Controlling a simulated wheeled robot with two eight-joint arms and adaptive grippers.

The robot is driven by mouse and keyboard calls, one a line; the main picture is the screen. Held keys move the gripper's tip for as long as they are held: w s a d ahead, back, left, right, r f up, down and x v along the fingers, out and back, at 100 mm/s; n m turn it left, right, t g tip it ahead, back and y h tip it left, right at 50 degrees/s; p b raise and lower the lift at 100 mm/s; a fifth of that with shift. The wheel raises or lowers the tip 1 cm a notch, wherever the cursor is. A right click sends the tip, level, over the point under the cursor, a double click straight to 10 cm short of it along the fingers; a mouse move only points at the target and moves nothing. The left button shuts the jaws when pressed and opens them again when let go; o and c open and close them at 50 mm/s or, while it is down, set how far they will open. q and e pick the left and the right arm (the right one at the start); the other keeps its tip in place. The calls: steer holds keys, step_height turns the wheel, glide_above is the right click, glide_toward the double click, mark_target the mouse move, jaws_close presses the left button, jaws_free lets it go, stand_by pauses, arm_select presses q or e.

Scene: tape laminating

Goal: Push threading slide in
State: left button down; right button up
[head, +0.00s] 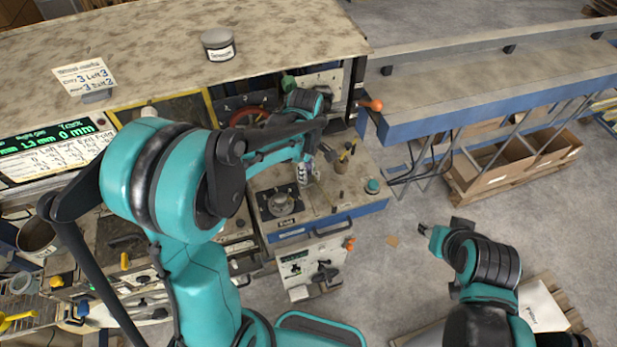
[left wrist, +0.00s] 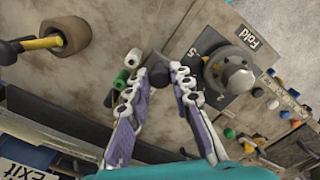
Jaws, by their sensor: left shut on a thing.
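My left gripper (head: 305,172) reaches down over the small worn worktop of the machine; in the left wrist view its two purple-padded fingers (left wrist: 164,78) point at a dark round knob (left wrist: 158,66) between their tips. It is shut on this knob, which may be the threading slide's handle. The slide's body and its travel cannot be made out. A green spool (left wrist: 122,78) lies just beside the left finger. A round metal fixture on the plate marked Fold (left wrist: 243,52) stands right of the fingers. My right gripper (head: 425,230) hangs over the open floor, away from the machine, too small to read.
An orange knob (head: 371,104) sticks out behind the worktop, by the blue-edged conveyor (head: 450,112). A teal button (head: 373,186) sits on the worktop's right side.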

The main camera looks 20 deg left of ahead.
arm_select(q)
steer(key=shift+w, duration=0.15)
steer(key=c, duration=1.5)
jaws_free()
steer(key=shift+c, duration=0.2)
steer(key=shift+o, duration=1.1)
steer(key=shift+w+a, duration=0.1)
steer(key=shift+a, duration=0.05)
steer(key=shift+r, duration=0.3)
step_height(320, 180, up, 11)
steer(key=shift+r, duration=0.2)
